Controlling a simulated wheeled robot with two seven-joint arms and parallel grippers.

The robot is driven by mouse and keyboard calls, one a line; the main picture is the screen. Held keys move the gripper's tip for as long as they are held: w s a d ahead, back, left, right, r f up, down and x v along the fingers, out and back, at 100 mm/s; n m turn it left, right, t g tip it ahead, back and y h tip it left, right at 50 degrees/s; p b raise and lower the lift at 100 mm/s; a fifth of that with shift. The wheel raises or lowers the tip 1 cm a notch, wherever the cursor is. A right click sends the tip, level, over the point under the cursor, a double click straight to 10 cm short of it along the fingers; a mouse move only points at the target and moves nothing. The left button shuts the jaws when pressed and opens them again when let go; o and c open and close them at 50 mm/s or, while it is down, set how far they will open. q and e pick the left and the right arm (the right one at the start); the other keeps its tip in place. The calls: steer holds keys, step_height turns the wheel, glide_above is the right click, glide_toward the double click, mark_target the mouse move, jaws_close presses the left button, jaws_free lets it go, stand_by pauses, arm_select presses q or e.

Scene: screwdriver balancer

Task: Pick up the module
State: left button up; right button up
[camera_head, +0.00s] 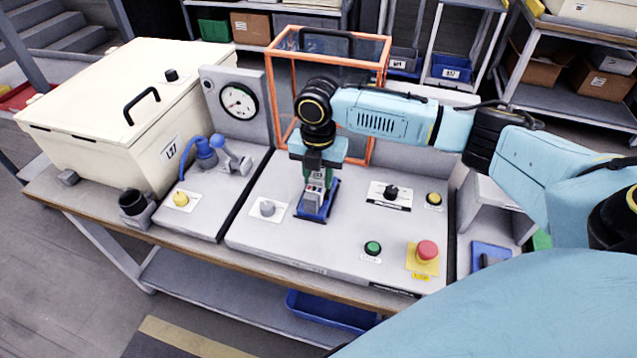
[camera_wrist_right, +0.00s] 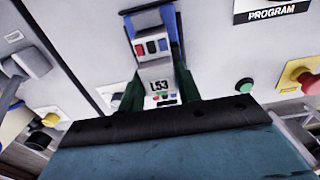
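The module (camera_head: 315,192) is a small grey-white block with coloured marks on top. It sits in a blue cradle (camera_head: 328,208) on the grey panel. In the right wrist view the module (camera_wrist_right: 158,80) shows an "L53" label and red and blue patches. My right gripper (camera_head: 316,178) points down at the module from above. Its green fingers (camera_wrist_right: 158,92) stand on either side of the module, with no clear gap visible. Whether they press on it cannot be told. The module's upper end is partly hidden by the gripper in the head view. My left gripper is not in view.
An orange-framed clear guard (camera_head: 378,100) stands just behind my right arm. A gauge (camera_head: 239,102) and a cream lidded box (camera_head: 120,95) are at left. Knobs, a green button (camera_head: 373,248) and a red stop button (camera_head: 427,250) surround the cradle. The panel's front strip is clear.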

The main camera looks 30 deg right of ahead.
mark_target(318, 175)
jaws_close()
steer(key=shift+r, duration=0.1)
step_height(318, 175, up, 10)
steer(key=shift+f+p, duration=0.1)
steer(key=shift+p, duration=0.5)
